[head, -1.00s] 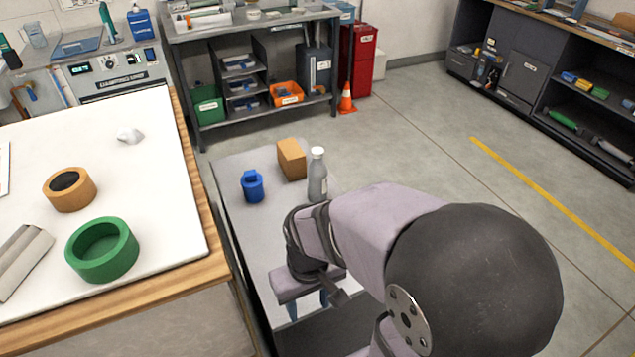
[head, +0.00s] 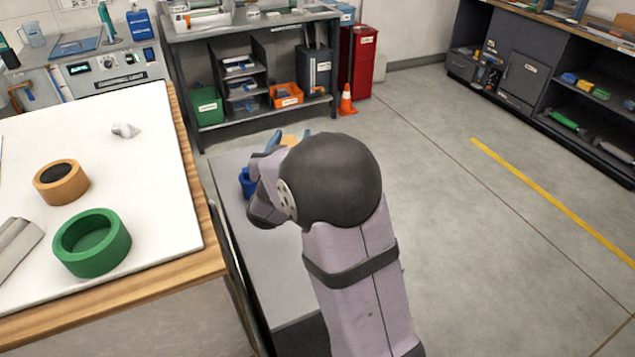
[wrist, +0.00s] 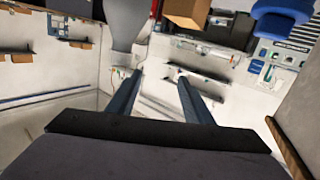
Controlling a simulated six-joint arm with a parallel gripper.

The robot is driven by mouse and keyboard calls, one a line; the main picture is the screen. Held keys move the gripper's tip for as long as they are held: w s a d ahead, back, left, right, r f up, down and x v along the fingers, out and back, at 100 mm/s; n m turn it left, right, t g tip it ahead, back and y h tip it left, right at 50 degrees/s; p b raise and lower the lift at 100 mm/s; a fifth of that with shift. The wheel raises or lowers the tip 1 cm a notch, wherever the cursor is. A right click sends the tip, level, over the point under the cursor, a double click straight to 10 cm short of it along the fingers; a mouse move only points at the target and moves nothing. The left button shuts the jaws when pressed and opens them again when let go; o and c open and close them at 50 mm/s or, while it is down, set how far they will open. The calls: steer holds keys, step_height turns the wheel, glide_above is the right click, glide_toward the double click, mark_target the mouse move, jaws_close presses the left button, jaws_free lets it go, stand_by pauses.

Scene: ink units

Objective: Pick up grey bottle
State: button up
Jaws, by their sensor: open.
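The grey bottle (wrist: 127,22) shows at the top of the wrist view, its narrow neck pointing down in the picture. It lies beyond my gripper's fingertips, toward the left finger, and is not between them. In the head view the bottle is hidden behind my arm. My gripper (wrist: 160,76) is open and empty, with two dark blue fingers apart. In the head view my gripper (head: 291,134) is mostly covered by my wrist, with the fingertips showing over the low grey table (head: 285,270).
A tan block (wrist: 188,12) and a blue container (wrist: 282,14) stand close to the bottle; the container (head: 245,183) also shows in the head view beside my wrist. A white-topped bench (head: 150,200) with tape rolls is on the left. The floor to the right is clear.

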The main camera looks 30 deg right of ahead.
steer(key=shift+s+d+f+m+g+h+b, duration=0.4)
steer(key=shift+s+d+m+h+b, duration=0.15)
steer(key=shift+s+d+m+h, duration=0.2)
steer(key=shift+s+d+f+m+g+h+b, duration=0.35)
steer(key=shift+s+d+f+m+h+b, duration=0.25)
steer(key=shift+d, duration=0.25)
steer(key=shift+s+d+f+m+g+h+b, duration=0.25)
steer(key=shift+s+d+m+g+h+b, duration=0.15)
steer(key=shift+s+d+m+h, duration=0.4)
steer(key=shift+w+a+f+p+x, duration=0.1)
steer(key=shift+w+p+x, duration=0.1)
steer(key=shift+x, duration=1.2)
steer(key=shift+w+a+f+p+x, duration=0.1)
steer(key=shift+a+p+x, duration=0.1)
steer(key=shift+x, duration=1.2)
steer(key=shift+r, duration=0.1)
jaws_close()
